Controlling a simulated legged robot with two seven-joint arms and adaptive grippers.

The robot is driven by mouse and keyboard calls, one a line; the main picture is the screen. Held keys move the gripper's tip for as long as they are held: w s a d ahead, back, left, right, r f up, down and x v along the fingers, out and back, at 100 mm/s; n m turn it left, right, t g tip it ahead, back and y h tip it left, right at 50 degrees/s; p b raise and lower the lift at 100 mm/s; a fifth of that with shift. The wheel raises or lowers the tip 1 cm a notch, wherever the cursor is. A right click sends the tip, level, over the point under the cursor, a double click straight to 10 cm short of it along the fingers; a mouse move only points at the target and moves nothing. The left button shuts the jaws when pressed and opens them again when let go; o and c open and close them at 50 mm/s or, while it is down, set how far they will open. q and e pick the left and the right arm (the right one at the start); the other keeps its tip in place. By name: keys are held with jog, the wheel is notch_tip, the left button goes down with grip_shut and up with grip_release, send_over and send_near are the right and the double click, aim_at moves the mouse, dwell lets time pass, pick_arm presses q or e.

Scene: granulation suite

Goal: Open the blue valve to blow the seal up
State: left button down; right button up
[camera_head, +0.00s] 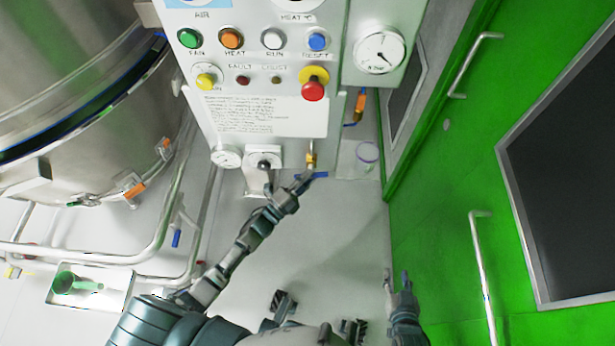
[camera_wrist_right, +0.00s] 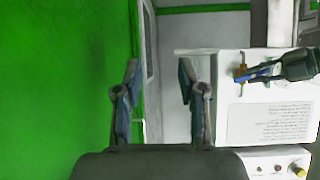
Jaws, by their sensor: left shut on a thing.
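The blue valve (camera_head: 318,175) is at the lower edge of the white control panel. Its brass body (camera_head: 311,159) sits on a short vertical pipe, and its blue handle lies roughly crosswise to that pipe. My left gripper (camera_head: 301,182) is shut on the handle, hiding part of it. In the right wrist view the blue handle (camera_wrist_right: 262,72) runs into the dark left gripper (camera_wrist_right: 284,68) at the right. My right gripper (camera_head: 397,277) is open and empty, low beside the green door; its two fingers stand apart in the wrist view (camera_wrist_right: 158,80).
The panel (camera_head: 265,115) carries buttons and a red emergency stop (camera_head: 313,90). The green door (camera_head: 450,190) with metal handles bounds the right. A steel vessel (camera_head: 80,90) fills the left.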

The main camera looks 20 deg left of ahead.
pick_arm(q)
jog(key=shift+s+d+f, duration=0.15)
jog(key=shift+f, duration=0.35)
jog(key=shift+n, duration=0.3)
jog(key=c, duration=1.1)
grip_release()
jog(key=shift+o, duration=0.3)
jog(key=shift+r, duration=0.2)
jog(key=v, duration=1.2)
jog(key=shift+f, duration=0.2)
